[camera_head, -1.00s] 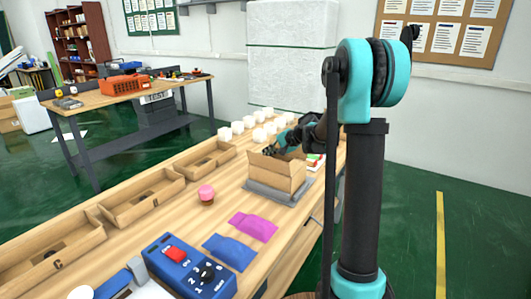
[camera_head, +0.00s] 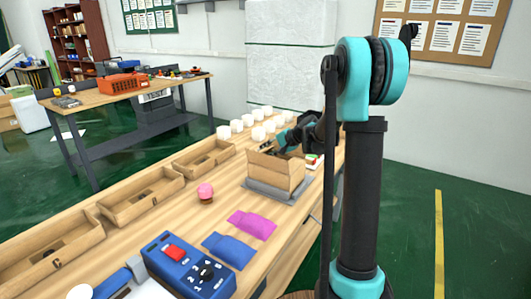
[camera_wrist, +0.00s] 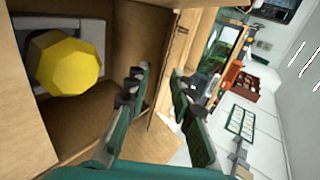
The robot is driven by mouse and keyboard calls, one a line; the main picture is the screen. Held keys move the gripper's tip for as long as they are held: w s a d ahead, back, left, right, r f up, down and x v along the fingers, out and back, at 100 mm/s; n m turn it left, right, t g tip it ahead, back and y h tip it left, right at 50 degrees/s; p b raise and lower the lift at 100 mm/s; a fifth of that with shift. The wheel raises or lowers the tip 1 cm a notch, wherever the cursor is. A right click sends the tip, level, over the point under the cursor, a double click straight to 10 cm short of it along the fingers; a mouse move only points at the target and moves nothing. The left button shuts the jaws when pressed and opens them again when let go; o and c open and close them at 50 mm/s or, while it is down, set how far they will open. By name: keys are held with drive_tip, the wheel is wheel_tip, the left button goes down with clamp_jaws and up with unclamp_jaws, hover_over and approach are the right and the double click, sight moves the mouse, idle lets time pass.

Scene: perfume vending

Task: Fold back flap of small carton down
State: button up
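The small carton (camera_head: 278,172) stands open on a grey mat (camera_head: 262,191) on the workbench, with flaps raised at its top. My gripper (camera_head: 281,146) is at the carton's top opening, small and partly hidden in the head view. In the wrist view, my gripper's two fingers (camera_wrist: 158,88) are apart, with a cardboard flap (camera_wrist: 180,58) passing between them. One finger is on the carton's inner side and the other outside. Contact with the flap is unclear. A yellow faceted object (camera_wrist: 66,62) sits inside the carton in a pale grey holder (camera_wrist: 92,42).
Several white pieces (camera_head: 248,120) stand behind the carton. Wooden trays (camera_head: 142,197) line the bench's left side. A pink-topped item (camera_head: 205,192), a magenta packet (camera_head: 252,224), a blue packet (camera_head: 229,250) and a blue control box (camera_head: 188,268) lie in front.

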drive_tip(key=v, duration=1.2)
